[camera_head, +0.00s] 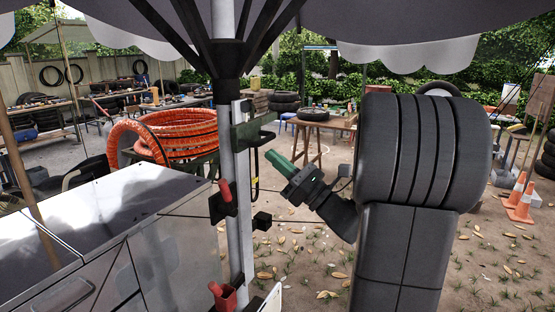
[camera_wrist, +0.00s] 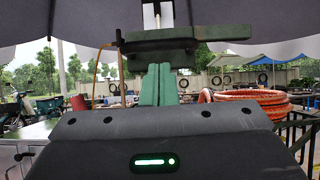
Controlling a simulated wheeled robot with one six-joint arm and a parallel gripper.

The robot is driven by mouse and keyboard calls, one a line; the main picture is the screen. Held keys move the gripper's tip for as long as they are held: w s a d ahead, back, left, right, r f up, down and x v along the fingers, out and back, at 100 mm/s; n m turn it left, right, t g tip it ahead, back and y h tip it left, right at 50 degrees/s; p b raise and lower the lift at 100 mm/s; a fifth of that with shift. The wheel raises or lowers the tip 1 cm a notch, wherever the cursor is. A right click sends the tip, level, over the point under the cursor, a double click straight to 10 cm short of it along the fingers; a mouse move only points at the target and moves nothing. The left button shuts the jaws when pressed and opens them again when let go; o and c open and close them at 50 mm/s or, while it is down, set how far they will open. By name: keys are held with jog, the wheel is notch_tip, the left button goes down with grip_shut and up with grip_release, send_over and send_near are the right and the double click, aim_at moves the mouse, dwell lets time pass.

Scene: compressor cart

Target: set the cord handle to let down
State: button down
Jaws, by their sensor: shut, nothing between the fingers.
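A dark green bar-like handle (camera_head: 254,130) sits on a white upright strip at the umbrella pole; it appears to be the cord handle. In the wrist view the handle (camera_wrist: 190,37) lies nearly level across the top, with a dark block below it. My gripper (camera_head: 270,153) has green fingers pressed together, empty, just below and right of the handle in the head view. In the wrist view my gripper (camera_wrist: 160,67) points up at the block; I cannot tell whether they touch. A thin dark cord (camera_head: 254,165) hangs below the handle.
The grey pole (camera_head: 228,150) carries a red-handled lever (camera_head: 226,190) and a red holder (camera_head: 222,297) lower down. A shiny metal cart (camera_head: 110,215) stands at left, with coiled orange hose (camera_head: 180,133) behind. The umbrella canopy (camera_head: 330,20) hangs overhead.

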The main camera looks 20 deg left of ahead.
jog(key=f+b+v, duration=0.1)
jog(key=b+v, duration=0.2)
jog(key=v, duration=0.8)
jog(key=shift+f, duration=0.35)
jog(key=shift+w+a, duration=0.1)
jog(key=r+p+x, duration=0.1)
jog(key=p+x, duration=0.1)
jog(key=x, duration=0.4)
jog(key=d+r+p+x, duration=0.1)
jog(key=p+x, duration=0.2)
jog(key=x, duration=0.4)
jog(key=shift+d+r, duration=0.3)
jog(key=shift+d, duration=0.05)
